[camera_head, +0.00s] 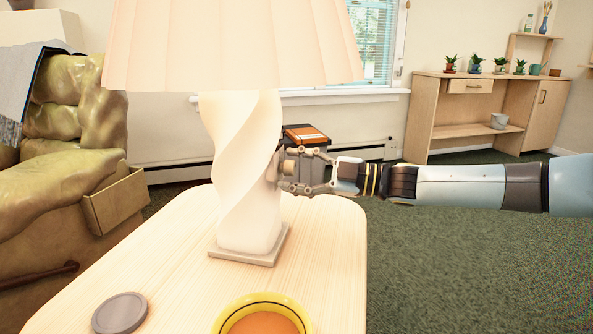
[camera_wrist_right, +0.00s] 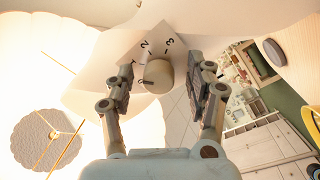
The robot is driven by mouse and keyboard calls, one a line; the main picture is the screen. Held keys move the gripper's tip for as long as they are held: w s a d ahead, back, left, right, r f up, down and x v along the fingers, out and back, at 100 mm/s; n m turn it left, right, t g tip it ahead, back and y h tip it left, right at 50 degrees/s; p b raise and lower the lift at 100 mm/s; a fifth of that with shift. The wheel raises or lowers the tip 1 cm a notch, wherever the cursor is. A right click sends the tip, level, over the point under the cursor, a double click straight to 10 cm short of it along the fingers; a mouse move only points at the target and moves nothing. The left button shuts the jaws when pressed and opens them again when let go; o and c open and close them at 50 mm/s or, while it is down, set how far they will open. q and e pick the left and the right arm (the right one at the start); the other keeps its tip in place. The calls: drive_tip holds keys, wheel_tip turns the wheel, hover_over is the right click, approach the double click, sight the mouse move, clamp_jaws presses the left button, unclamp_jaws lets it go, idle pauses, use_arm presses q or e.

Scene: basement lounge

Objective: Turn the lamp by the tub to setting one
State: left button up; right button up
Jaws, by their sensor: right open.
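The lamp (camera_head: 240,170), with a twisted cream base and a wide pleated shade (camera_head: 230,45), stands upright on a light wood table (camera_head: 320,255). In the right wrist view its round beige knob (camera_wrist_right: 159,74) has the numbers 2 and 3 marked beside it; I cannot tell which setting it points to. My right gripper (camera_head: 284,165) is at the right side of the lamp base. In the wrist view its open fingers (camera_wrist_right: 163,80) are on either side of the knob, with gaps visible. The yellow-rimmed tub (camera_head: 306,312) stands at the table's front edge. My left gripper is out of view.
A grey round lid or disc (camera_head: 120,313) lies at the table's front left. A dark box with an orange top (camera_head: 305,135) shows behind my right gripper. A green armchair (camera_head: 60,190) is at left. A wooden cabinet (camera_head: 480,120) stands far right, with open carpet before it.

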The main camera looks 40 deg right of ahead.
drive_tip(key=v, duration=1.2)
idle(0.5)
